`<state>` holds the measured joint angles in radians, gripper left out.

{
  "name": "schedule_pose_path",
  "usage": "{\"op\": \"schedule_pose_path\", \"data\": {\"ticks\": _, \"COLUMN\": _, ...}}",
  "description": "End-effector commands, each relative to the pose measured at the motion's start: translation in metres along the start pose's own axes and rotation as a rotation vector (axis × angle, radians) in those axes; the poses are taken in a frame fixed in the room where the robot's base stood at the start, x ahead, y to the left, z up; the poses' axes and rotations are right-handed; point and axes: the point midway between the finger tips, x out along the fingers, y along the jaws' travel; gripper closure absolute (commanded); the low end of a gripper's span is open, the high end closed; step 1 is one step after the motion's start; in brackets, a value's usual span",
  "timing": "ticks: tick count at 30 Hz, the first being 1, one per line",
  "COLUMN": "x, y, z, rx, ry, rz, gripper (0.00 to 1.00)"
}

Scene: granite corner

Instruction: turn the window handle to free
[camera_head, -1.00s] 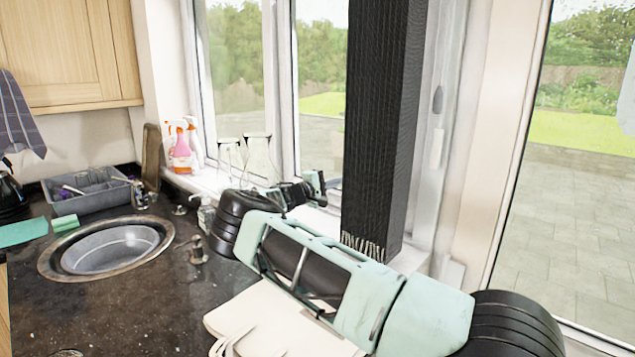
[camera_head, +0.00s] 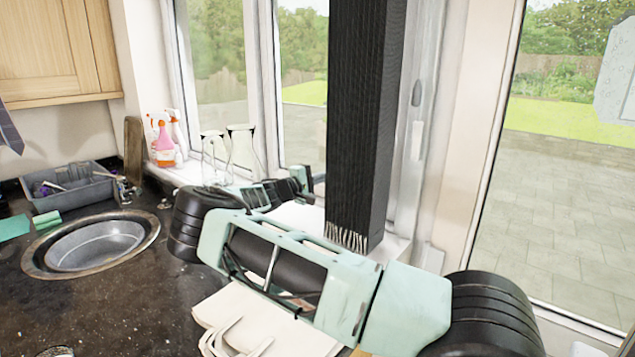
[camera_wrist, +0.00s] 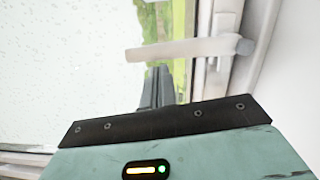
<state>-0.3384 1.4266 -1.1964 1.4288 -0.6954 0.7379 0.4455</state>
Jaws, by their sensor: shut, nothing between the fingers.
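The window handle (camera_wrist: 185,50) is a pale lever in the wrist view. It lies nearly level, with its free end to the left and its grey pivot end at the right, beside the white window frame. My gripper (camera_wrist: 158,74) is shut and empty. Its dark fingers point up the picture and end just below the lever, left of the lever's middle. I cannot tell whether they touch it. In the head view my arm reaches toward the window, and my gripper (camera_head: 303,180) shows small near the sill. I cannot make out the lever there.
A dark column (camera_head: 358,120) blocks part of the window in the head view. Spray bottles (camera_head: 165,140) and upturned glassware (camera_head: 240,150) stand on the sill. A round sink (camera_head: 95,245) and a grey dish rack (camera_head: 75,188) are on the dark counter at the left.

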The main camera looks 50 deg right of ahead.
Motion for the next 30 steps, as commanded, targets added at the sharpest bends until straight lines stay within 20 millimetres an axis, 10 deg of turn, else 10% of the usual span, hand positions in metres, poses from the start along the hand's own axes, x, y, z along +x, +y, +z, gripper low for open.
{"op": "schedule_pose_path", "data": {"ticks": 30, "x": 0.007, "y": -0.004, "z": 0.007, "rx": 0.119, "ry": -0.003, "rz": -0.022, "gripper": 1.0}}
